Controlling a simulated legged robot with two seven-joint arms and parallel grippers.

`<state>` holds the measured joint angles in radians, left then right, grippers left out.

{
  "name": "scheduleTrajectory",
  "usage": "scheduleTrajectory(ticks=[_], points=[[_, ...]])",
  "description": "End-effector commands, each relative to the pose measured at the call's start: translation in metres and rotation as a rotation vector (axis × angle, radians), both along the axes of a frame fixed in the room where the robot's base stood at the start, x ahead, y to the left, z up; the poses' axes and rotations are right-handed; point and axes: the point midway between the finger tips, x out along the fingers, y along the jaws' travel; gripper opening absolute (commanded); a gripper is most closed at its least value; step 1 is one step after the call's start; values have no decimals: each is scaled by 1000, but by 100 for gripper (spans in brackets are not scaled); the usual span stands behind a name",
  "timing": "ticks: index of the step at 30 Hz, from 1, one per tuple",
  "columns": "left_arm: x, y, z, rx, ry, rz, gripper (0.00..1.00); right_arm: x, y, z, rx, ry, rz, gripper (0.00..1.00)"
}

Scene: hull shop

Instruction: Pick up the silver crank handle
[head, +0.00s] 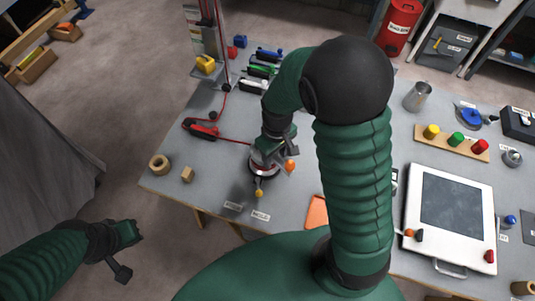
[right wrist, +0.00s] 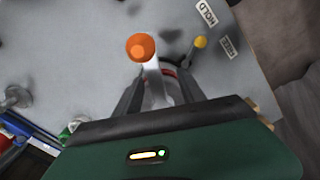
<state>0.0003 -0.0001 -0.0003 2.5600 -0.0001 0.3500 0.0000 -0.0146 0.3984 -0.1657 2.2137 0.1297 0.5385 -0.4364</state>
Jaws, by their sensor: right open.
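The silver crank handle (right wrist: 153,82) shows in the right wrist view as a pale metal arm with an orange knob (right wrist: 140,47) at its end. It belongs to a round device with a red and white band, and the orange knob (head: 290,165) also shows in the head view. My right gripper (right wrist: 159,78) is open, with one dark finger on each side of the crank arm. I cannot tell whether the fingers touch it. In the head view my right gripper (head: 277,150) hides much of the device. My left gripper (head: 126,254) hangs off the table at lower left.
A yellow knob (head: 259,193) sticks out in front of the device. A red tool (head: 203,130) with a cord, a tan ring (head: 159,163) and a wooden block (head: 187,174) lie to the left. A white-framed panel (head: 450,215) stands at right. The table's front-left area is mostly bare.

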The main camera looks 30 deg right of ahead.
Motion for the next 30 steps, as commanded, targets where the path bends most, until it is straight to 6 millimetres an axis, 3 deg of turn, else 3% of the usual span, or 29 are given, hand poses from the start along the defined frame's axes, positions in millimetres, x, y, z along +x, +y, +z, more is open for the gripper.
scheduleTrajectory(ticks=[4,11,22,30], points=[[0,0,-1,0,0,-1,0,0,-2,-23,0,3,-2,47],[0,0,-1,0,0,-1,0,0,1,-25,-2,0,-1,47],[0,0,-1,0,0,0,0,0,0,-25,-1,0,-1,0],[0,0,-1,0,0,-1,0,1,0,-25,-1,0,-1,0]])
